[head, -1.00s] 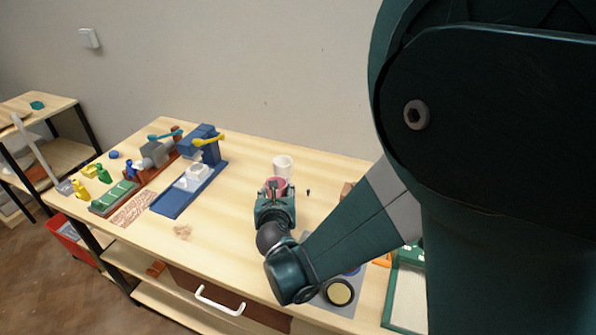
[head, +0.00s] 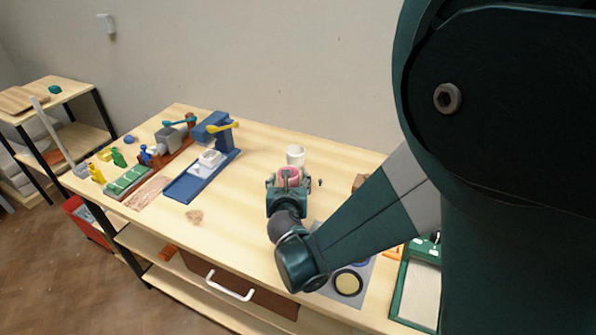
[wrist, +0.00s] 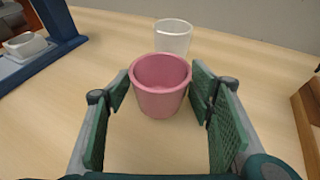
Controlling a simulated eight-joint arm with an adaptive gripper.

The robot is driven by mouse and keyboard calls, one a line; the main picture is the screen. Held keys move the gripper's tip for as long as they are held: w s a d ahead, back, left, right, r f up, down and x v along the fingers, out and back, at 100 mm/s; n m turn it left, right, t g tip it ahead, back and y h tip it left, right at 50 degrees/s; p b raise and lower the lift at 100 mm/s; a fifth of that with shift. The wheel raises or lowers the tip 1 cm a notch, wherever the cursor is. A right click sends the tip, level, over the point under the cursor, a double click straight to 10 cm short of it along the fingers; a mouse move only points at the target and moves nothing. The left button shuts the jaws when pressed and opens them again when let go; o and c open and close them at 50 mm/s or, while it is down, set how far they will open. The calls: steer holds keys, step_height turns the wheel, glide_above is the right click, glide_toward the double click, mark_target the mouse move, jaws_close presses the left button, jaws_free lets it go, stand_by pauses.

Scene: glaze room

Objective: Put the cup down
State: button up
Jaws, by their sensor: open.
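A pink cup (wrist: 160,90) stands upright on the wooden tabletop (wrist: 50,130) in the wrist view, between the fingertips of my gripper (wrist: 158,92). The green finger pads are spread wide, and a gap shows on each side of the cup. In the head view the pink cup (head: 289,178) shows just beyond my gripper (head: 288,184), partly hidden by it. A white cup (wrist: 173,37) stands right behind the pink one; it also shows in the head view (head: 295,155).
A blue press-like stand (head: 205,165) with a small white dish stands to the left, with several small coloured figures farther left. A grey mat with round pieces (head: 348,283) and a green-framed tray (head: 401,300) lie at the right front. The tabletop left of my gripper is mostly clear.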

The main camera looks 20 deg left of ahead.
mark_target(289, 181)
steer(key=p+v, duration=0.2)
steer(key=v, duration=1)
steer(key=shift+o, duration=0.4)
steer(key=shift+a+r, duration=0.1)
steer(key=shift+w+a+p, duration=0.2)
steer(key=shift+w+p, duration=0.3)
steer(key=shift+p, duration=0.05)
steer(key=shift+w+a+p, duration=0.35)
steer(key=shift+w+p, duration=0.05)
steer(key=shift+w, duration=0.15)
steer(key=shift+w+a+p, duration=0.3)
steer(key=shift+w+p, duration=0.05)
steer(key=shift+w, duration=0.25)
steer(key=shift+w+f+h, duration=0.15)
steer(key=shift+f+h, duration=0.05)
steer(key=shift+h, duration=0.2)
steer(key=shift+x, duration=1.35)
steer(key=shift+a, duration=0.1)
